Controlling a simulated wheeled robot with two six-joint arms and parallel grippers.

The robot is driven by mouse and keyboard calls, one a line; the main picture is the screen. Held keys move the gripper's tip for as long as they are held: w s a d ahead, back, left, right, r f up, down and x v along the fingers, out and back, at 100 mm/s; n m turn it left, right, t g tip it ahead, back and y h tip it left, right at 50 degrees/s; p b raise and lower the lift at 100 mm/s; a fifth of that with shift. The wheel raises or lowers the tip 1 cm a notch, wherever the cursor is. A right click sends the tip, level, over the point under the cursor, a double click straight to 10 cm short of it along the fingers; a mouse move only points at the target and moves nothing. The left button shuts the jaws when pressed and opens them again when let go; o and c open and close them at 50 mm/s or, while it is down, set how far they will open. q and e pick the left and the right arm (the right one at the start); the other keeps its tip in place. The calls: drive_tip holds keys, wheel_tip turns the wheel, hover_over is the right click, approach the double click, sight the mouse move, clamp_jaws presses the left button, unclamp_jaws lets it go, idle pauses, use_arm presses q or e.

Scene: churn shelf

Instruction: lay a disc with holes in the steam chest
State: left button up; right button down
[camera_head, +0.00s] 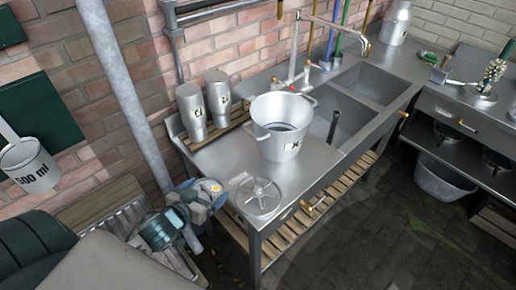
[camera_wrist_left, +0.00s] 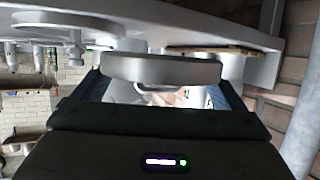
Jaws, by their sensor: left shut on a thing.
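My left gripper (camera_head: 208,190) is beside the near left end of the steel bench in the head view. It is shut on a grey metal piece (camera_wrist_left: 162,68), which shows edge-on between the fingers in the left wrist view. Its face is hidden, so I cannot tell whether it has holes. Neither is clearly marked as the steam chest. My right gripper is not in view.
The steel bench (camera_head: 215,158) has sinks (camera_head: 375,84) at its right. Two metal churns (camera_head: 191,112) stand on a wooden rack at the wall. A grey pipe (camera_head: 127,92) rises left of the bench. Brass taps (camera_head: 305,206) stick out at the front.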

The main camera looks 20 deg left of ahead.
use_arm(q)
drive_tip(key=p, duration=0.4)
hover_over(237, 163)
drive_tip(key=shift+r, duration=0.2)
wheel_tip(237, 163, down, 3)
drive_tip(key=shift+r+p, duration=0.15)
drive_tip(key=shift+p, duration=0.4)
drive_tip(key=shift+f, duration=0.45)
drive_tip(key=shift+f, duration=0.1)
drive_tip(key=o, duration=1)
